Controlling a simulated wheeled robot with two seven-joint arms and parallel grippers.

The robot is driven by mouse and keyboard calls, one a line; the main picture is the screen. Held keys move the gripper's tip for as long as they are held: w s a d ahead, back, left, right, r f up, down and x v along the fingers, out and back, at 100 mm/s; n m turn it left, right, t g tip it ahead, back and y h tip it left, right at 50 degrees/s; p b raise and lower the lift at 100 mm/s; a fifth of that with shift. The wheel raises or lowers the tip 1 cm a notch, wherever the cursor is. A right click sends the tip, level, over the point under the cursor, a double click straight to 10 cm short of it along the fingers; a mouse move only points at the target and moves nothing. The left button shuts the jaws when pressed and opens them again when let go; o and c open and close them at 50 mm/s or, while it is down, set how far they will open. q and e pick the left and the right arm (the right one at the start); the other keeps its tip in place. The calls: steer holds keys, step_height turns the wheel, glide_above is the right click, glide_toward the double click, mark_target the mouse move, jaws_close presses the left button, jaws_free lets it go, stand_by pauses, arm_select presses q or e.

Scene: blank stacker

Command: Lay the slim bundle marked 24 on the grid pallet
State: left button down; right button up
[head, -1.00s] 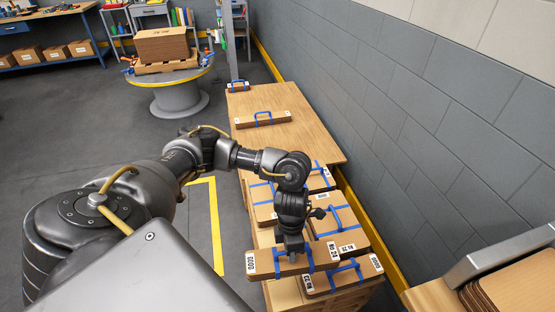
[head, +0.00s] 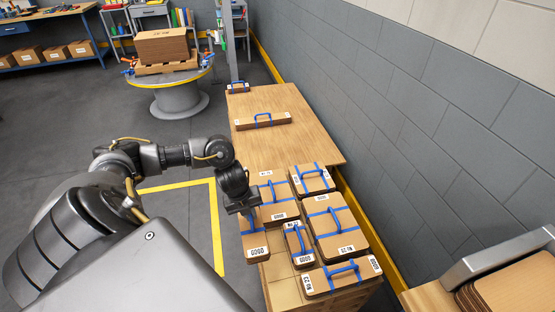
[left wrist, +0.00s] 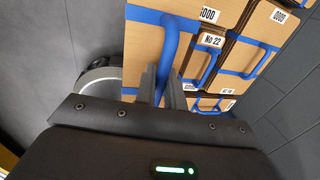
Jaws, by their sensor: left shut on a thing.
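My left gripper (head: 243,208) is shut on the blue handle of a slim brown cardboard bundle (head: 250,228) at the pallet's left edge. Its near end reads 0000; I cannot read a 24 on it now. In the left wrist view the handle (left wrist: 171,45) runs between the fingers (left wrist: 162,90) and the bundle (left wrist: 143,65) lies beneath. The grid pallet (head: 279,271) shows bare light squares at its near left. The held bundle is beside a wider bundle (head: 277,197); whether it rests on the pallet or hangs just above, I cannot tell. My right gripper is out of view.
Several strapped bundles stand on the pallet: a small one marked 22 (head: 299,250), a large one (head: 335,225), and one across the front (head: 335,279). A wooden table (head: 300,145) behind carries a long bundle (head: 262,121). A grey wall (head: 430,130) runs along the right.

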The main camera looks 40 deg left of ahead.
mark_target(265, 233)
arm_select(q)
steer(key=d+f, duration=0.1)
steer(key=d, duration=0.1)
steer(key=d+p, duration=0.1)
steer(key=d, duration=0.1)
steer(key=d+f, duration=0.1)
steer(key=d, duration=0.2)
steer(key=shift+s+f+p, duration=0.25)
steer(key=shift+f+p, duration=0.05)
steer(key=shift+p, duration=0.1)
steer(key=d+f, duration=0.5)
steer(key=f, duration=0.1)
steer(key=shift+s, duration=0.15)
steer(key=shift+d+f+b, duration=0.25)
steer(key=shift+f+b, duration=0.05)
steer(key=shift+f, duration=0.65)
steer(key=shift+d+f+b, duration=0.2)
steer(key=shift+f+b, duration=0.1)
steer(key=shift+f, duration=0.65)
steer(key=c, duration=1.5)
jaws_free()
steer(key=shift+f, duration=0.1)
